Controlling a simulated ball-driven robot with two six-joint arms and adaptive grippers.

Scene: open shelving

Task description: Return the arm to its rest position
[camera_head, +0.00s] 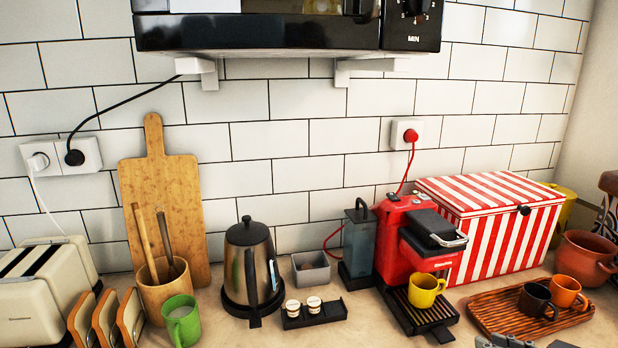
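Grey mechanical parts at the bottom edge, right of centre, look like the tip of my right gripper (515,342). Only a small part shows, in front of the wooden tray, and I cannot tell whether it is open or shut. The rest of the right arm is outside the picture. My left gripper and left arm are not in view.
A red coffee machine (408,240) holds a yellow cup (426,291). A ribbed wooden tray (490,312) carries a black cup (536,300) and an orange cup (567,291). A kettle (251,265), green mug (182,321) and toaster (45,290) stand left. A microwave (270,33) overhangs the counter.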

